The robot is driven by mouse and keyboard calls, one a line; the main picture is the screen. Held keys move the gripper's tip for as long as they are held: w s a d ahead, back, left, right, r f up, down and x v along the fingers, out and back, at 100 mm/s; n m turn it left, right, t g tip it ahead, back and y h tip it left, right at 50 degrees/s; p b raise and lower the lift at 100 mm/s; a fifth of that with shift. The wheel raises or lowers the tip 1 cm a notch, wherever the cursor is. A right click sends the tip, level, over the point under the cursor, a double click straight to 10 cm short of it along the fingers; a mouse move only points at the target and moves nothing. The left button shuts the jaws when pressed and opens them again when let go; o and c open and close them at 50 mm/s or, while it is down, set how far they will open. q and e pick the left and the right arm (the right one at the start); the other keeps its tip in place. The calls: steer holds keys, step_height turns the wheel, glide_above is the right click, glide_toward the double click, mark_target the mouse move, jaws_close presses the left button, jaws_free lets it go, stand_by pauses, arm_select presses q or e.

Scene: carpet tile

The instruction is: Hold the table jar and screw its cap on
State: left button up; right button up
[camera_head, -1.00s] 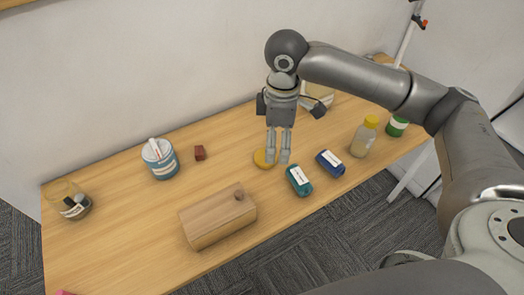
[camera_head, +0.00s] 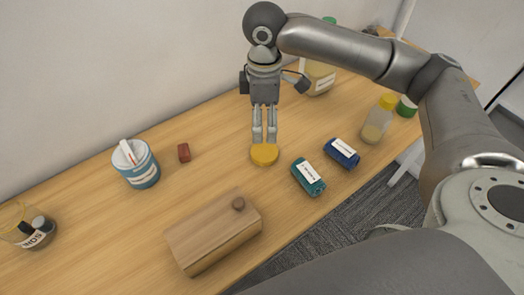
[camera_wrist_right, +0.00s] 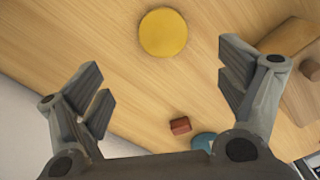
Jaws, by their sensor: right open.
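A round yellow cap (camera_head: 264,154) lies flat on the wooden table (camera_head: 330,125); it also shows in the right wrist view (camera_wrist_right: 163,33). My right gripper (camera_head: 264,137) points down just above and behind the cap, fingers open and empty. In the right wrist view, the cap is ahead of the spread fingers (camera_wrist_right: 165,95), not between them. A wide pale labelled jar (camera_head: 318,78) stands at the back, partly hidden by my right arm; its top cannot be made out. My left gripper is out of view.
A wooden box (camera_head: 213,232), a teal bottle (camera_head: 308,176) and a blue bottle (camera_head: 342,152) lie near the front edge. A yellow-capped bottle (camera_head: 378,122), blue-white tub (camera_head: 136,163), red block (camera_head: 183,152) and glass container (camera_head: 28,228) are around. Table between tub and cap is mostly clear.

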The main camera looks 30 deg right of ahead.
glide_above(264, 151)
steer(key=shift+w+d+f, duration=0.1)
steer(key=shift+w+f, duration=0.05)
steer(key=shift+f, duration=2.6)
steer(key=shift+f, duration=2.6)
steer(key=shift+s, duration=0.2)
steer(key=c, duration=0.8)
steer(key=shift+o, duration=0.2)
